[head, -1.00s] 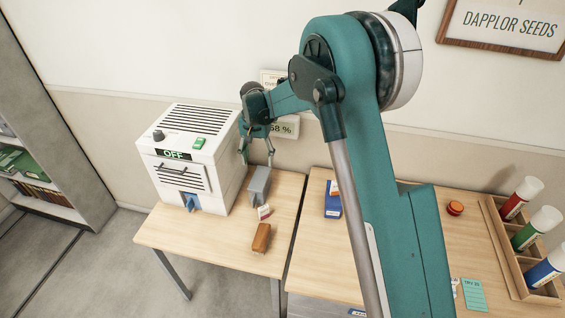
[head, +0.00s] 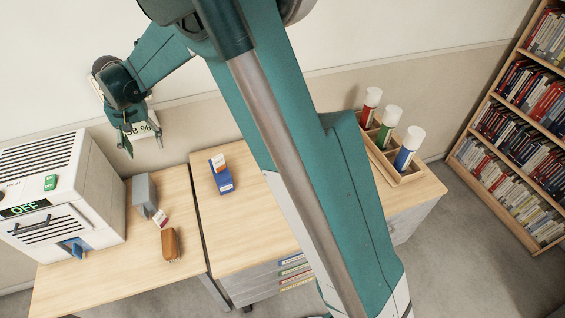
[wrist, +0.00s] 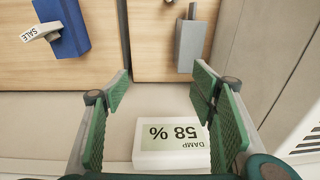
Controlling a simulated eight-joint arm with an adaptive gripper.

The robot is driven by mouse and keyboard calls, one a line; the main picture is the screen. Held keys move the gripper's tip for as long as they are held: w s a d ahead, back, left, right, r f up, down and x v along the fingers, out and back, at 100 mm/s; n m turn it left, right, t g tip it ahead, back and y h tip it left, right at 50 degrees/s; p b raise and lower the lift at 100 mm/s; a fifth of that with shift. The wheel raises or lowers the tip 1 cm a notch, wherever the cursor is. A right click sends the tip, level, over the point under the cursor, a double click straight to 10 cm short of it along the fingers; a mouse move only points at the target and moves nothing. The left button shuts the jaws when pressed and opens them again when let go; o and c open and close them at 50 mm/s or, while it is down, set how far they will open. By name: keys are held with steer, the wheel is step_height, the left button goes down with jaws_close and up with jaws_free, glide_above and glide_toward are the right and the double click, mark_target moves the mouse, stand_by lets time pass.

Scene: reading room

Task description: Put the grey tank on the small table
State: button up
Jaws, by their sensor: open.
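The grey tank (head: 144,193) is a narrow grey box standing on the left wooden table (head: 95,285), just right of a white machine. It also shows at the top of the wrist view (wrist: 191,45), with a thin stem on its end. My gripper (head: 139,143) is open and empty, above and behind the tank by the wall. In the wrist view my green-padded fingers (wrist: 160,88) are spread apart, and the tank lies beyond them, untouched. I cannot tell whether this left table is the small table.
The white machine (head: 95,190) reads OFF and has a blue part low in front. A brown brush (head: 171,244) and a small tag (head: 161,218) lie near the tank. A white damp meter (wrist: 170,145) is close to my fingers. A blue box (head: 223,182) stands on the right table.

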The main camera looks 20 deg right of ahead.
steer(key=s+d+r+t, duration=0.1)
steer(key=s+d+r, duration=0.35)
steer(key=d, duration=0.35)
steer(key=s+d+r+t, duration=0.1)
steer(key=s+d+r, duration=0.3)
steer(key=d+r, duration=0.3)
steer(key=s+d+r+t, duration=0.1)
steer(key=s+d+r, duration=0.35)
steer(key=d, duration=0.45)
steer(key=s+d+f+t, duration=0.1)
steer(key=s+d, duration=0.8)
steer(key=s, duration=0.3)
steer(key=s+d+f+t, duration=0.1)
steer(key=s+d+t, duration=0.1)
steer(key=s+d, duration=0.7)
steer(key=s, duration=0.3)
steer(key=shift+s+f, duration=0.2)
steer(key=shift+f, duration=0.05)
